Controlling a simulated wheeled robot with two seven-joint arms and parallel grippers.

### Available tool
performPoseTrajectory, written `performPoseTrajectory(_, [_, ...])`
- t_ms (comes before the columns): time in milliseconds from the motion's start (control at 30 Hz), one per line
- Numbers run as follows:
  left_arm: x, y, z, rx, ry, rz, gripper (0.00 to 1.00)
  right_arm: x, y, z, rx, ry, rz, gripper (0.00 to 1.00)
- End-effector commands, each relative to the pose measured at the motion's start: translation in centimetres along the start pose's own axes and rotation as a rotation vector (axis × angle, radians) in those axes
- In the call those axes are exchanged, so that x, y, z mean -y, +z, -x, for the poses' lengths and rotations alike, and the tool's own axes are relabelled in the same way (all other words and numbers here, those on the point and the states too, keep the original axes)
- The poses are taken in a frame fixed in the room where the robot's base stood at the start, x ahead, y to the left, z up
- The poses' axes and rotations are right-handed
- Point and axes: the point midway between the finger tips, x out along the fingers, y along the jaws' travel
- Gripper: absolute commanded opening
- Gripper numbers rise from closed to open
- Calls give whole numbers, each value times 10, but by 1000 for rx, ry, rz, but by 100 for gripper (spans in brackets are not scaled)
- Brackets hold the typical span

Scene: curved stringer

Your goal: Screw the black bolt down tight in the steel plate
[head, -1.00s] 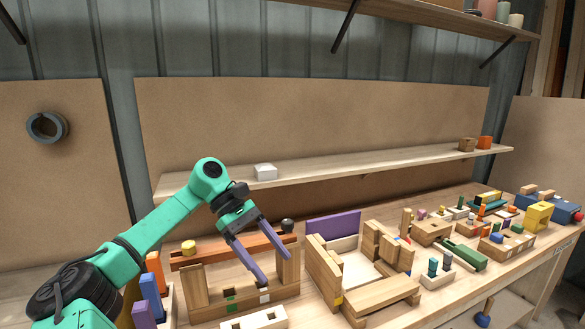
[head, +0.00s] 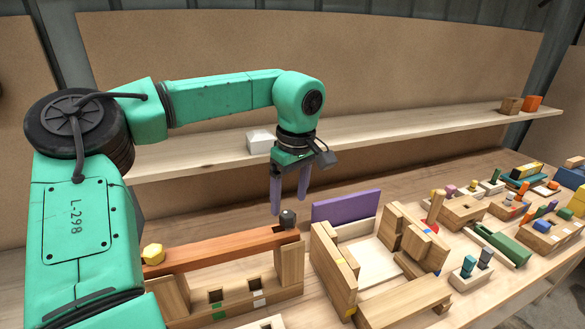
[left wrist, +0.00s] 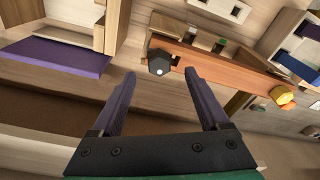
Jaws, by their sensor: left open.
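The black bolt (head: 288,219) stands at the right end of a reddish-brown beam (head: 220,249), its head raised above the beam. I cannot make out a steel plate under it. My left gripper (head: 289,204) points down just above the bolt, open and empty. In the left wrist view the bolt's dark faceted head (left wrist: 159,62) shows between and just beyond the two purple fingertips (left wrist: 160,73), with a gap on each side. A yellow bolt (head: 153,254) sits at the beam's left end and also shows in the left wrist view (left wrist: 282,96). My right gripper is not in view.
Wooden blocks (head: 292,265) support the beam. A wooden frame with a purple panel (head: 346,206) stands just right of the bolt. A shelf (head: 400,131) with a white block (head: 260,141) runs behind my arm. Several small toy-like parts crowd the bench's right side.

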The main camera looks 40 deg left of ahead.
Motion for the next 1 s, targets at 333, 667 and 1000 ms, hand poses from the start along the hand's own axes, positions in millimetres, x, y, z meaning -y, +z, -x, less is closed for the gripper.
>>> performPoseTrajectory(333, [0,0,-50,0,0,0,78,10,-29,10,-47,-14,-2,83])
performPoseTrajectory(667, [0,0,-51,0,1,1,36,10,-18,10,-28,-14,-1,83])
performPoseTrajectory(1000, [0,0,-49,3,15,-107,0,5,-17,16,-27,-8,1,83])
